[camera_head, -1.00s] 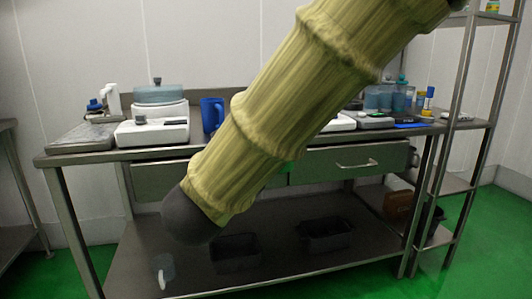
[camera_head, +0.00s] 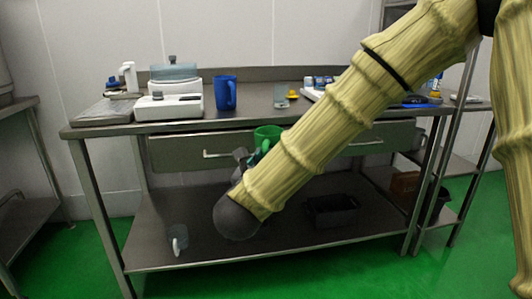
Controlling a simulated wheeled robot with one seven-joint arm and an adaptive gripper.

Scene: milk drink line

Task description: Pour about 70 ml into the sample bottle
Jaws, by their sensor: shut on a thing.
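My arm reaches down from the upper right, and my gripper (camera_head: 243,157) shows as a small grey part beyond the dark wrist. It is shut on a green jug (camera_head: 268,134), held in front of the table's drawers, just below the tabletop edge. The jug looks roughly upright; its lower part is hidden by my arm, and its contents cannot be seen. A small clear container (camera_head: 281,96) stands on the tabletop behind the jug. It may be the sample bottle, but it is too small to tell.
The steel table (camera_head: 240,118) holds a white appliance with a bluish bowl (camera_head: 173,72) at left and a blue jug (camera_head: 225,93). Small items stand at the right, partly behind my arm. A clear jug (camera_head: 178,240) and a dark tray (camera_head: 332,209) are on the lower shelf.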

